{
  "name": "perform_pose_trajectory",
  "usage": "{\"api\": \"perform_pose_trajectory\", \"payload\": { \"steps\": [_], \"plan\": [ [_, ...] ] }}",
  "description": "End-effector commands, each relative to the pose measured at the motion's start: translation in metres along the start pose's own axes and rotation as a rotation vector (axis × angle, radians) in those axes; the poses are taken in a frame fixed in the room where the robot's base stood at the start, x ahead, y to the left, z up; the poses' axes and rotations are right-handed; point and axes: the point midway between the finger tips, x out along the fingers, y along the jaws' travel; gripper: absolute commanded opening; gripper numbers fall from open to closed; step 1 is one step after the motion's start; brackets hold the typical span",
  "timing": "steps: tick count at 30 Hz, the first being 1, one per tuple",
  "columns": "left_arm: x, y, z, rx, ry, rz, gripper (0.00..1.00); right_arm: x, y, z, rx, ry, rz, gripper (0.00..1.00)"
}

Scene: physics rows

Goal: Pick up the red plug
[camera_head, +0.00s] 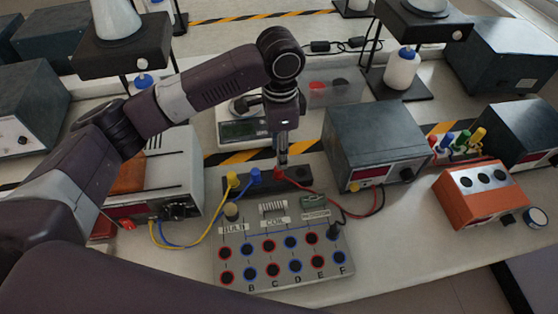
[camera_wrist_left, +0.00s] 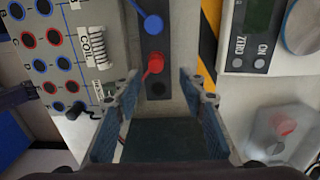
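The red plug (camera_head: 279,173) stands in the black socket strip (camera_head: 302,180) behind the grey circuit board, with a red cable running off to the right. In the left wrist view the red plug (camera_wrist_left: 155,63) lies just beyond and between the fingertips. My left gripper (camera_head: 283,157) points down right over the plug in the head view and hides part of it. In the left wrist view my left gripper (camera_wrist_left: 160,84) is open, its two blue-padded fingers apart with nothing held. Whether the fingers reach down around the plug is hard to tell. My right gripper is not in view.
A blue plug (camera_head: 255,175) and a yellow plug (camera_head: 232,179) stand close by on the left. The circuit board (camera_head: 283,258) lies in front. A scale (camera_head: 240,130) stands behind, a grey power box (camera_head: 372,143) to the right, and an orange meter (camera_head: 487,195) further right.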

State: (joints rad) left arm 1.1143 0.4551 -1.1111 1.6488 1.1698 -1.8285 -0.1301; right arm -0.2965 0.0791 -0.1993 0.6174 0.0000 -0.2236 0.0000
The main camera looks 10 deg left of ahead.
Motion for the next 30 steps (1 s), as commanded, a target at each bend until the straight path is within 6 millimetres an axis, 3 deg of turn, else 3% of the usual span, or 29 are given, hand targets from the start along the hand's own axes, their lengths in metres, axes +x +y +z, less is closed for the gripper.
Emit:
{"api": "perform_pose_trajectory", "payload": {
  "steps": [3,6,15,23,30],
  "plan": [
    [0.014,0.001,0.001,-0.001,-0.002,0.003,0.38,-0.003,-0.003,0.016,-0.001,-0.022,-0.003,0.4],
    [0.025,0.002,0.002,-0.002,-0.003,0.002,0.38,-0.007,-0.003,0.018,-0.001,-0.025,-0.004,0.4],
    [0.065,0.004,0.004,-0.001,-0.002,0.001,0.38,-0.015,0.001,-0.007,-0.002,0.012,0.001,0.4],
    [0.068,0.004,0.003,0.0,0.0,-0.001,0.38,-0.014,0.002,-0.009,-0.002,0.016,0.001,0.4],
    [0.068,0.004,0.003,-0.001,0.0,-0.001,0.13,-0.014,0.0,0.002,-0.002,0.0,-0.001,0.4]
  ]
}}
